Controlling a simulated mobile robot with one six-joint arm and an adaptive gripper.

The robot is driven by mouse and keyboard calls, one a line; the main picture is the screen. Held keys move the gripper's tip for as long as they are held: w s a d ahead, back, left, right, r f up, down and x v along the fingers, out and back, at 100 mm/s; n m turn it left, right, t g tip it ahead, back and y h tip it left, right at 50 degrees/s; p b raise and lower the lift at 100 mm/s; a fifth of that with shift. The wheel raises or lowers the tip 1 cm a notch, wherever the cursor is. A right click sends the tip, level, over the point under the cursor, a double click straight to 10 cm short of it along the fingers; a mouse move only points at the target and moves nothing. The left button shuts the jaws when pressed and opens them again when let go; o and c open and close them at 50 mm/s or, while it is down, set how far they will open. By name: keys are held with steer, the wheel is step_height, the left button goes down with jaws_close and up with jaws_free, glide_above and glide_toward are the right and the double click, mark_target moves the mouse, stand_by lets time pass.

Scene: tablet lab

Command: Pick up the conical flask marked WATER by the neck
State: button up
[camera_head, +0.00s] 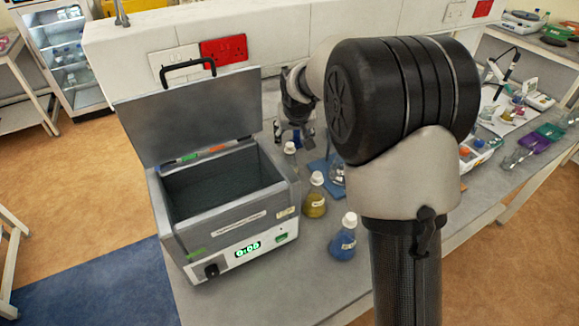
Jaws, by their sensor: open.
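My gripper (294,134) points down behind the flasks, right of the open grey bath's lid. It is small and partly hidden by my arm; its jaws look open and empty. A white-capped container (290,160) with pale contents stands just below it in the picture, beside the bath; I cannot tell whether they touch. A yellow conical flask (314,203) and a blue conical flask (343,243) stand upright nearer, both with white caps. A clear flask (338,175) is partly hidden behind my arm. The labels are too small to read, so I cannot tell which is marked WATER.
The open water bath (234,232) stands on the left of the grey bench (300,285), its lid (190,115) raised. A blue mat (319,168) lies behind the yellow flask. My arm hides the middle bench. Racks and small items (480,152) stand at the right.

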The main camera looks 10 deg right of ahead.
mark_target(291, 145)
steer(key=b+x, duration=0.2)
steer(key=x, duration=0.8)
steer(key=b+x, duration=0.1)
steer(key=x, duration=0.3)
steer(key=shift+s+a+f, duration=0.15)
steer(key=shift+f, duration=0.15)
steer(key=shift+w+f, duration=0.3)
steer(key=shift+f, duration=0.05)
steer(key=shift+c, duration=0.5)
steer(key=shift+s, duration=0.1)
jaws_close()
